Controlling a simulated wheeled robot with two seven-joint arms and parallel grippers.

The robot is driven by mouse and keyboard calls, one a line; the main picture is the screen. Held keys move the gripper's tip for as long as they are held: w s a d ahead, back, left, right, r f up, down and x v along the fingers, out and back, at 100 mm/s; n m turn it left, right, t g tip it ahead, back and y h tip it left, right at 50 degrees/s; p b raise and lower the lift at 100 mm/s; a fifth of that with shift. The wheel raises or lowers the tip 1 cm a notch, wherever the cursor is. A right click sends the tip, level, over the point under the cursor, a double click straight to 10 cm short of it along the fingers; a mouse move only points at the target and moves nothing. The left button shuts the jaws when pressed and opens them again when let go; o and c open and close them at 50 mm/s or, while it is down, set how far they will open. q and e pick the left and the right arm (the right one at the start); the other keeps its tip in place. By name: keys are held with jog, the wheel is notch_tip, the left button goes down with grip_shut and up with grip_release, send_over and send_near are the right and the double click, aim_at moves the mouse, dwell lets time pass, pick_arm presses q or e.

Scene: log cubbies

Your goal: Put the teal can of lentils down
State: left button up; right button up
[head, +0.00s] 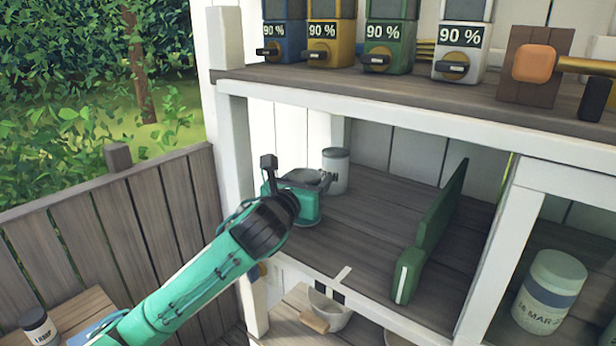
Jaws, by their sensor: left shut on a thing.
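My left gripper (318,184) reaches from the lower left into the upper open cubby, low over its wooden floor. It is shut on a pale can (337,168) with a grey lid, which shows upright at the far side of its fingers. The gripper hides the can's lower left part, so I cannot see its label or tell whether its base touches the floor. The can looks whitish grey here rather than clearly teal. My right gripper is not in view.
A green board (432,235) stands on edge to the right; floor between it and the gripper is clear. A pale green can with a blue band (548,290) stands in the right cubby. Dispensers (390,45) line the shelf above. A bowl (328,312) sits below.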

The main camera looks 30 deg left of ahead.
pick_arm(q)
jog(key=shift+f, duration=0.15)
jog(key=shift+f, duration=0.1)
jog(key=o, duration=1.2)
jog(key=shift+f, duration=0.1)
jog(key=shift+o, duration=0.2)
